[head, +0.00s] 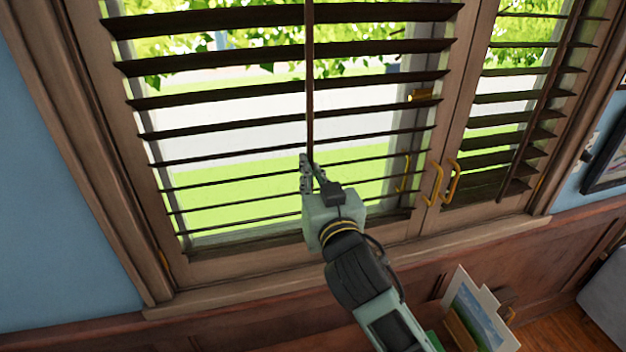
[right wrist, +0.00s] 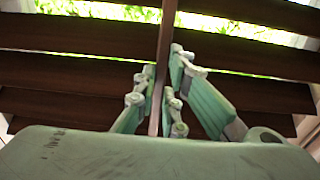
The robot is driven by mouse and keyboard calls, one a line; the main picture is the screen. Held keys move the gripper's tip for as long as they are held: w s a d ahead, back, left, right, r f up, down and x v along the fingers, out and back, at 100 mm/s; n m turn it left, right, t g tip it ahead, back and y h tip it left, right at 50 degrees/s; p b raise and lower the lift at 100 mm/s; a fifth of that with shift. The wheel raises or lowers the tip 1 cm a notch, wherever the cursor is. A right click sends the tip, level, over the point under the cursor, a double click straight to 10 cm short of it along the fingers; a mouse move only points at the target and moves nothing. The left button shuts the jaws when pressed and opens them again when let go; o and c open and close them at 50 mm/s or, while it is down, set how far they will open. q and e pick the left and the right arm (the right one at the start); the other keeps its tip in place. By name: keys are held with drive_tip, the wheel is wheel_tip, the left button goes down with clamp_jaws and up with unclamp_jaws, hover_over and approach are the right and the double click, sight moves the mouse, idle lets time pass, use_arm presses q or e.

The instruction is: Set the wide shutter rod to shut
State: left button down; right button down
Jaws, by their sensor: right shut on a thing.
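The wide shutter (head: 290,96) fills the middle of the head view, with its dark slats tilted open and bright greenery showing between them. Its vertical rod (head: 310,80) runs down the middle of the slats. My right gripper (head: 308,166) is at the lower part of the rod, with its fingers closed around it. In the right wrist view the rod (right wrist: 165,60) passes between the fingers of the right gripper (right wrist: 166,98). The rod's lower end is hidden by the gripper. My left gripper is not in view.
A narrower shutter (head: 515,110) with its own rod stands to the right. Brass handles (head: 433,184) sit between the two shutters. A small painting on an easel (head: 478,312) stands below at the right. A framed picture (head: 608,160) hangs on the right wall.

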drive_tip(key=r, duration=0.3)
drive_tip(key=shift+w+a+p, duration=0.1)
drive_tip(key=shift+w+p, duration=0.3)
drive_tip(key=c, duration=1.8)
unclamp_jaws()
drive_tip(key=shift+f, duration=0.1)
drive_tip(key=shift+s, duration=0.15)
approach(311, 160)
drive_tip(key=shift+v, duration=1.05)
